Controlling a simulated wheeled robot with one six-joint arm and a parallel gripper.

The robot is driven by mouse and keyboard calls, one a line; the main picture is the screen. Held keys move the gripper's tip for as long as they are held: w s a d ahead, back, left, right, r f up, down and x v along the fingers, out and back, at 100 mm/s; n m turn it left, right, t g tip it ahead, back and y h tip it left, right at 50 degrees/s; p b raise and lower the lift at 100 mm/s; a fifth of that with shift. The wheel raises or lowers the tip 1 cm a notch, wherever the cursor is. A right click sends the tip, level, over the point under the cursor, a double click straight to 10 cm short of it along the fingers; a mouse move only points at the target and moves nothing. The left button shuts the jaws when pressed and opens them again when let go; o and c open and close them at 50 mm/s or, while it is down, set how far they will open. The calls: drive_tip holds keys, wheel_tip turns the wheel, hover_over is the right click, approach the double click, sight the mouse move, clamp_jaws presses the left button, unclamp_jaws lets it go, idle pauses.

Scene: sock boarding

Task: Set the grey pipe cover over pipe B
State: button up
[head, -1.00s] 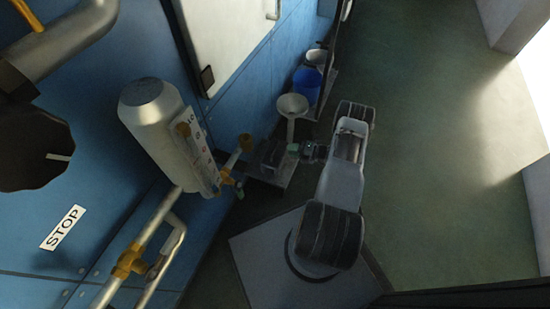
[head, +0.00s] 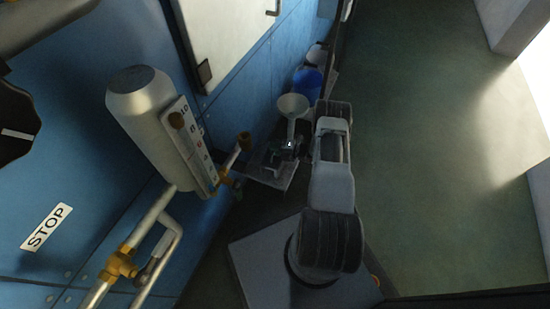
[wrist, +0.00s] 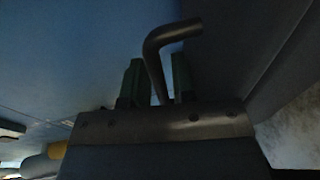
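In the head view my gripper (head: 287,147) is small and dark, at a low grey shelf beside the blue wall. In the wrist view my gripper (wrist: 158,82) shows two green fingers standing apart. A dark bent rod or pipe (wrist: 172,33) shows between the fingers, with its top turned to the right. Gaps show on both sides of it, and I cannot tell its depth or whether it is pipe B. I cannot pick out the grey pipe cover for certain in either view.
A white funnel (head: 293,104) stands on the shelf (head: 273,179). A blue bucket (head: 307,82) is behind it. A grey cylinder (head: 139,96) with a scale and brass-fitted pipes (head: 122,264) stands off the left wall. The floor (head: 430,170) on the right is open.

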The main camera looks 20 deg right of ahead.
clamp_jaws()
idle(0.5)
